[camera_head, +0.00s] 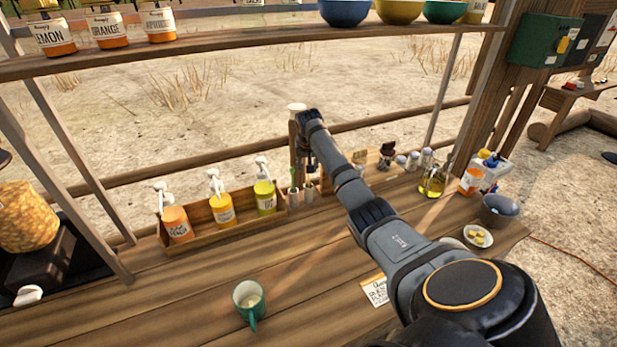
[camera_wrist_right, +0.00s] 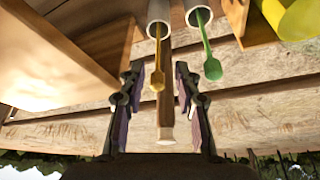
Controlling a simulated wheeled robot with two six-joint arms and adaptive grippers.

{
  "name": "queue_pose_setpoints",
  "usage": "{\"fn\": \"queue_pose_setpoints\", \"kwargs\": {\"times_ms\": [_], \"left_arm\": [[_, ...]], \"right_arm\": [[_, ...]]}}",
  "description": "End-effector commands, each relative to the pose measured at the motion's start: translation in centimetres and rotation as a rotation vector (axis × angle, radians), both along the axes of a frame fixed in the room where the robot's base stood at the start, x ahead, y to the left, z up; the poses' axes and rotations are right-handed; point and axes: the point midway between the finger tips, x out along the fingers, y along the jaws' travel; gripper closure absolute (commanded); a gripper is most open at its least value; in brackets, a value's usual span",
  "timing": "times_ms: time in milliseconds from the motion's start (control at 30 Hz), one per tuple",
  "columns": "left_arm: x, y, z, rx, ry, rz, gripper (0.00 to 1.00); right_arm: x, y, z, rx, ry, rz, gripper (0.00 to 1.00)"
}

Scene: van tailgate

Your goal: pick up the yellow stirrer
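The yellow stirrer (camera_wrist_right: 158,75) stands in a pale cup (camera_wrist_right: 159,14) in the right wrist view. A green stirrer (camera_wrist_right: 210,58) stands in a second cup (camera_wrist_right: 198,9) beside it. My right gripper (camera_wrist_right: 159,68) is open, with the yellow stirrer's broad end between its two fingers, apart from both as far as I can tell. The green stirrer is outside the fingers. In the head view my right arm reaches over the counter to the cups, and the yellow stirrer is hard to make out there. My left gripper is not in view.
A wooden box (camera_head: 236,222) with several pump bottles stands left of the cups. A wooden post with a pale tip (camera_wrist_right: 166,132) shows behind the stirrer. A green mug (camera_head: 249,299) stands at the front, and shakers (camera_head: 413,160) stand to the right.

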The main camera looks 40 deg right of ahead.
Motion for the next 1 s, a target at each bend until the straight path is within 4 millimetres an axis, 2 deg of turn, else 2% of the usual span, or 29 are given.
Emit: {"fn": "queue_pose_setpoints", "kwargs": {"times_ms": [200,367,500,767,1000], "left_arm": [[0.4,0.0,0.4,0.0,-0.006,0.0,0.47],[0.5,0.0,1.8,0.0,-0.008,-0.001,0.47],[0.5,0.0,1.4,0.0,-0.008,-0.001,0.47],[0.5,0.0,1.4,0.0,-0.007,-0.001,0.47],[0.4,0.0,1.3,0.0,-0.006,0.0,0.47]], "right_arm": [[0.2,-0.2,-0.8,0.001,0.001,0.0,0.67],[0.4,-0.8,-3.4,0.003,0.004,0.0,0.67],[1.0,-1.2,-5.1,0.001,0.001,-0.001,0.67],[1.1,-1.3,-5.4,0.0,-0.001,0.001,0.67],[1.1,-1.4,-5.4,-0.001,-0.001,0.001,0.99]]}}
